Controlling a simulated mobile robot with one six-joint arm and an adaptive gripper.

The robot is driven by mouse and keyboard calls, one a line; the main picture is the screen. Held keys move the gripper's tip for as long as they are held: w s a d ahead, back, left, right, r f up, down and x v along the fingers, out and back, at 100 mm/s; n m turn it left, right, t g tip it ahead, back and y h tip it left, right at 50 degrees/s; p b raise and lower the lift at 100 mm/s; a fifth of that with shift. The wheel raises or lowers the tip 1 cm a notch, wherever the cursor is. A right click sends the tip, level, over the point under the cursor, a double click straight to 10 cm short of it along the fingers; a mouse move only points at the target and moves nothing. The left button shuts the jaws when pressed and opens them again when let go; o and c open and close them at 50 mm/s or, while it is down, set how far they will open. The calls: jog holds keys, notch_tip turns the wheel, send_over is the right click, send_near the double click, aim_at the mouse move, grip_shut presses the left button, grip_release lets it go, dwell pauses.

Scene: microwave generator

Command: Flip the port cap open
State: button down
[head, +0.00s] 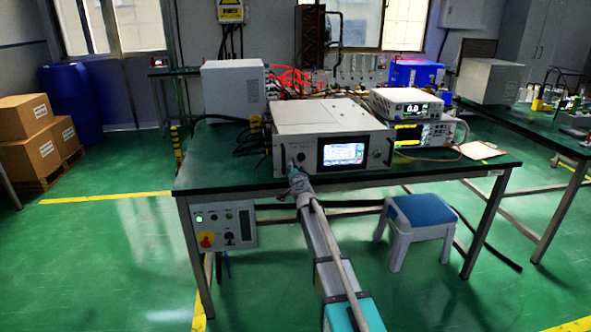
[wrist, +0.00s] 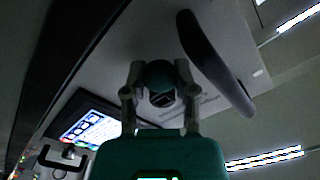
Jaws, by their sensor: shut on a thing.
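The white microwave generator (head: 330,117) stands on the green table with its front panel facing me. My gripper (head: 294,168) is at the left part of that panel, left of the lit screen. In the wrist view, the two fingers of my gripper (wrist: 160,95) stand on either side of a dark round port cap (wrist: 158,72) and are shut on it. A dark square-looking opening shows just below the cap's rounded part. The cap is too small and partly covered in the head view, and I cannot tell how far it is tilted.
A dark panel handle (wrist: 215,62) is close to the right of my fingers in the wrist view. The lit screen (wrist: 92,128) is at lower left. Stacked instruments (head: 405,105) stand right of the generator.

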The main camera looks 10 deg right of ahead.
dwell(0.3)
jog(key=shift+c, duration=2)
grip_release()
jog(key=s, duration=1.2)
